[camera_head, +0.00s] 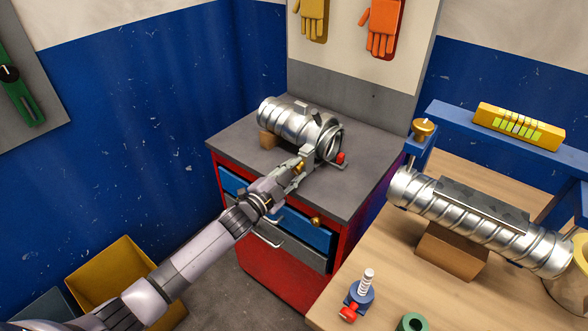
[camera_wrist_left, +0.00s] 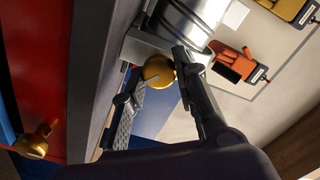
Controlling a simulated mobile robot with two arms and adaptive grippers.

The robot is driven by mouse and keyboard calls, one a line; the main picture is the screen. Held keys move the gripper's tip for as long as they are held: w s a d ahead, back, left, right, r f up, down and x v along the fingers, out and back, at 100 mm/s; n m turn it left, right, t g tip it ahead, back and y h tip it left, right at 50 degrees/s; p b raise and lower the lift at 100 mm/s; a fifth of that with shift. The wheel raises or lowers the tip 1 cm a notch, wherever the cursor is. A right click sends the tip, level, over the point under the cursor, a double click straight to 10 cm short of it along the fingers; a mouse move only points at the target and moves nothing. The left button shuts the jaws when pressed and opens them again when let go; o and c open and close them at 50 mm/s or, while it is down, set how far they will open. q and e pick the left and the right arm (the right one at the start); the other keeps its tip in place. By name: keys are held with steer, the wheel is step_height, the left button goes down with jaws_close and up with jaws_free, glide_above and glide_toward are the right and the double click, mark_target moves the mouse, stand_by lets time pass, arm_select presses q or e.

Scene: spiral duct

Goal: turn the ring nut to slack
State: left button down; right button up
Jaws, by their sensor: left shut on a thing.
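The ring nut (camera_wrist_left: 158,71) appears as a round gold piece below a grey clamp block (camera_wrist_left: 150,48) in the left wrist view. My left gripper (camera_wrist_left: 160,82) has its two fingers on either side of it and is shut on it. In the head view my left gripper (camera_head: 302,162) reaches the near side of the clamped end of a silver spiral duct (camera_head: 290,122). The nut is mostly hidden there by the fingers. My right gripper is not in view.
The duct lies on a grey-topped red cabinet (camera_head: 345,195) with a gold knob (camera_head: 316,221) on its front. A red knob (camera_head: 341,157) is close by the duct's end. At right, a wooden table (camera_head: 400,270) holds another spiral duct (camera_head: 480,218) and a small blue-and-red tool (camera_head: 358,297).

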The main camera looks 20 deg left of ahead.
arm_select(q)
steer(key=n+p, duration=0.1)
steer(key=n, duration=0.2)
steer(key=shift+n, duration=0.4)
steer(key=n, duration=0.2)
steer(key=shift+a+n, duration=0.1)
steer(key=shift+n, duration=0.2)
steer(key=n, duration=0.2)
steer(key=shift+n, duration=0.4)
steer(key=n, duration=0.3)
steer(key=shift+a+n, duration=0.1)
steer(key=shift+n, duration=0.2)
steer(key=n+b, duration=0.1)
steer(key=n, duration=0.3)
steer(key=shift+f, duration=0.15)
steer(key=n+b, duration=0.2)
steer(key=n, duration=0.4)
steer(key=shift+a, duration=0.1)
steer(key=shift+n, duration=0.3)
